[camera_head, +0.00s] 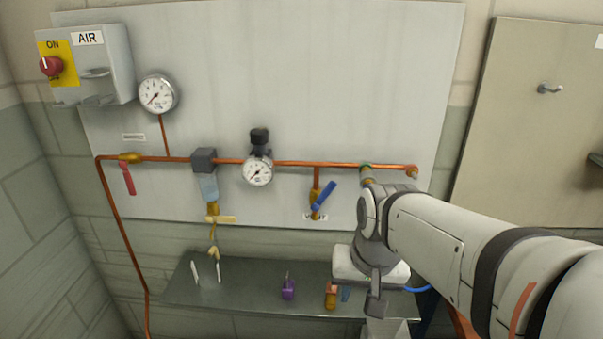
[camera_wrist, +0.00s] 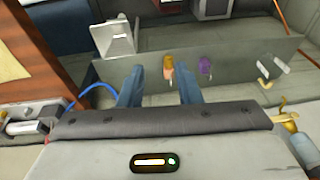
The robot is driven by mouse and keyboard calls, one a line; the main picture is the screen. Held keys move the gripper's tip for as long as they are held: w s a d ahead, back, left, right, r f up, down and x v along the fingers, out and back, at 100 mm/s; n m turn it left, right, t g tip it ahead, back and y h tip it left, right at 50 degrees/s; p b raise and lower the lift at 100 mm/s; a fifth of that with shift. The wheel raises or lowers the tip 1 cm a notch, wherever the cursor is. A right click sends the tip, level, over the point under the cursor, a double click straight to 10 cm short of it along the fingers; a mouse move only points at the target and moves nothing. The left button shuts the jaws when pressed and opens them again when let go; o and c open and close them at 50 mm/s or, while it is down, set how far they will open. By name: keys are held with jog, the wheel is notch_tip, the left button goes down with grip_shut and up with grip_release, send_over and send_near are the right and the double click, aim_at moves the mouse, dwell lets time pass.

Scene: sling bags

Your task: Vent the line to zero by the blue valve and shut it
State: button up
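The blue valve (camera_head: 323,197) sits on a short copper branch pipe below the main line. Its blue lever slants up to the right, neither along the vertical branch nor square across it. The round gauge (camera_head: 157,94) at upper left and the regulator gauge (camera_head: 257,171) both appear to have their needles toward the lower left; the digits are too small to read. My gripper hangs over the shelf, lower right of the blue valve and apart from it. In the wrist view my gripper (camera_wrist: 158,86) has its two blue fingers spread, with nothing between them.
A red lever (camera_head: 128,178) hangs down at the left of the line. A yellow lever (camera_head: 221,219) lies level below the filter. An AIR box (camera_head: 114,60) has a red knob (camera_head: 51,66).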

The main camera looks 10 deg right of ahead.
jog(key=w+r+m+g+y+p, duration=0.1)
jog(key=w+r+m, duration=0.3)
jog(key=w, duration=0.2)
jog(key=w+r+m+y+p, duration=0.1)
jog(key=w+r+m+p, duration=0.1)
jog(key=w+r+m, duration=0.3)
jog(key=m+y+p, duration=0.2)
jog(key=m, duration=0.6)
send_near(326, 190)
notch_tip(326, 190, down, 2)
jog(key=shift+w+a+f+m, duration=0.25)
jog(key=shift+w+a+m, duration=0.15)
jog(key=shift+w, duration=0.1)
jog(key=shift+w+f+g, duration=0.1)
jog(key=shift+f+g, duration=0.1)
jog(key=shift+g, duration=0.1)
jog(key=x, duration=0.7)
jog(key=shift+a+f+p, duration=0.1)
jog(key=shift+a+p, duration=0.05)
jog(key=shift+p, duration=0.25)
grip_shut()
